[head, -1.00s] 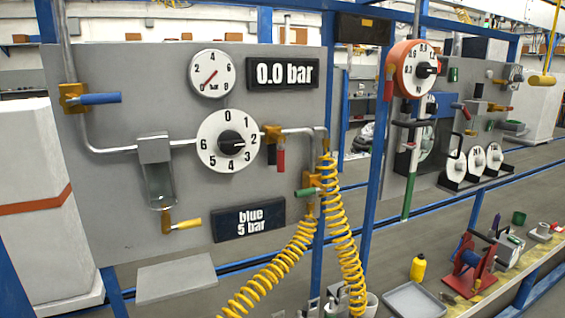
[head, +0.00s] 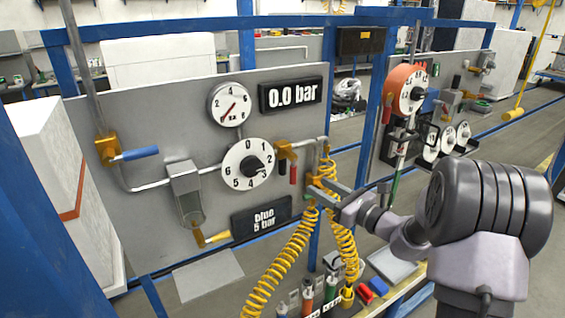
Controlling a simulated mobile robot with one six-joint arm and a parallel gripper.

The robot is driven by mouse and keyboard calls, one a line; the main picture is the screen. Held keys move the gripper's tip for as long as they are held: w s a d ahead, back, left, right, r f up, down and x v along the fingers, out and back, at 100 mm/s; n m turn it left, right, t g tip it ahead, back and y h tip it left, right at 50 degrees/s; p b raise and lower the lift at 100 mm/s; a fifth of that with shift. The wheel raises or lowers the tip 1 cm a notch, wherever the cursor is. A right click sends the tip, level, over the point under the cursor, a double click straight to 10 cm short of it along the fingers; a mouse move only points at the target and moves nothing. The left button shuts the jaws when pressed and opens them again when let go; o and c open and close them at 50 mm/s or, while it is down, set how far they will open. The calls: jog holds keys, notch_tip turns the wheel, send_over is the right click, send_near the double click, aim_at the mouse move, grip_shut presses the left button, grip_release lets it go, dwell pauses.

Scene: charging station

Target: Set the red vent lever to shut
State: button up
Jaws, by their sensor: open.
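A red lever (head: 293,174) hangs straight down from a brass valve (head: 283,150) on the horizontal pipe, just right of the numbered dial (head: 248,164). A dark piece hangs beside it. My gripper (head: 310,184) is open, its two fingers pointing left at the right edge of the grey panel, in front of the yellow coiled hoses. It is below and to the right of the red lever and appears apart from it. The green lever seen there earlier is hidden by or behind my gripper.
The display (head: 290,95) reads 0.0 bar. A blue lever (head: 140,153) and a yellow lever (head: 217,237) are on the left. Yellow coiled hoses (head: 346,245) hang beside my gripper. Another red handle (head: 387,110) is by the orange gauge (head: 407,88). Open space lies before the panel.

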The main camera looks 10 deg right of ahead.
aim_at(293, 174)
jog(key=x, duration=1.4)
jog(key=shift+a, duration=0.15)
grip_shut()
dwell(0.6)
